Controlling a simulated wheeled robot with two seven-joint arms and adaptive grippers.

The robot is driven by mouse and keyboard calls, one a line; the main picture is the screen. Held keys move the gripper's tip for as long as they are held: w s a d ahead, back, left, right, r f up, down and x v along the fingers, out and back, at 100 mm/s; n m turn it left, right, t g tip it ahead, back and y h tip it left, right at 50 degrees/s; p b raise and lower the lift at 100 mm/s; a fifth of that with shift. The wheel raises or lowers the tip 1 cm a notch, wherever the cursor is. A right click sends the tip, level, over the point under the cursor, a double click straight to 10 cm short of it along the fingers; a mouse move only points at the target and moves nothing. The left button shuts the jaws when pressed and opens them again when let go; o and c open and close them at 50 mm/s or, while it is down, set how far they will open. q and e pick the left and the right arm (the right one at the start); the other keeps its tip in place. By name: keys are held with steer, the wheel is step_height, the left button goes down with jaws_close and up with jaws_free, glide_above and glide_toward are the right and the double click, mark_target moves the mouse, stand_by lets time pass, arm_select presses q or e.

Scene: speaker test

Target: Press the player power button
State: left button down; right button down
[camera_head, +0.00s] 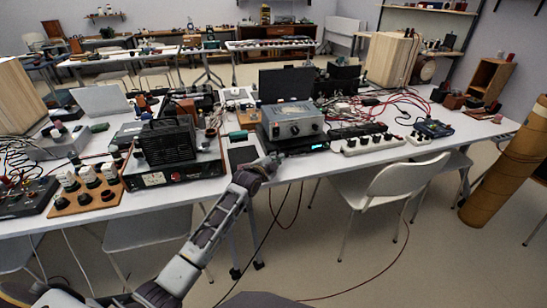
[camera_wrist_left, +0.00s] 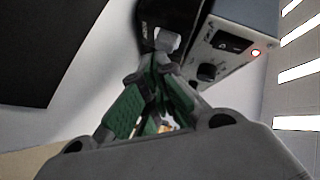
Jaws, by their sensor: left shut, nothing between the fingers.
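The player is the low black unit (camera_head: 314,146) with a small green display, under a grey metal box (camera_head: 293,121) with knobs on the long white table. In the left wrist view, a black front with small white lettering (camera_wrist_left: 147,30) shows at the top, and the power button cannot be made out there. My left gripper (camera_head: 272,160) is shut and empty, at the left end of the player's front. In the left wrist view the closed fingertips (camera_wrist_left: 166,42) are right at the black front. I cannot tell if they touch it. My right gripper is not in view.
In the left wrist view, a grey panel beside the black front has a dark switch (camera_wrist_left: 232,43), a knob (camera_wrist_left: 207,72) and a lit red lamp (camera_wrist_left: 256,53). A white chair (camera_head: 390,190) stands before the table.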

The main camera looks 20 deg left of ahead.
arm_select(q)
steer(key=shift+w+a, duration=0.1)
steer(key=shift+w, duration=0.05)
stand_by(0.5)
steer(key=shift+w+a, duration=0.15)
steer(key=shift+w, duration=0.05)
stand_by(0.4)
steer(key=shift+p, duration=0.3)
steer(key=shift+s+p, duration=0.3)
steer(key=shift+p, duration=0.15)
steer(key=shift+d, duration=0.2)
steer(key=shift+s+d, duration=0.1)
steer(key=shift+s, duration=0.05)
steer(key=shift+s+d+r+p, duration=0.1)
steer(key=shift+s+d+p, duration=0.45)
steer(key=shift+s+p, duration=0.3)
steer(key=shift+s+d+p, duration=0.5)
steer(key=shift+s+p, duration=0.2)
steer(key=shift+p, duration=0.25)
steer(key=shift+s+d+p, duration=0.6)
steer(key=shift+s+p, duration=0.1)
steer(key=shift+s, duration=0.15)
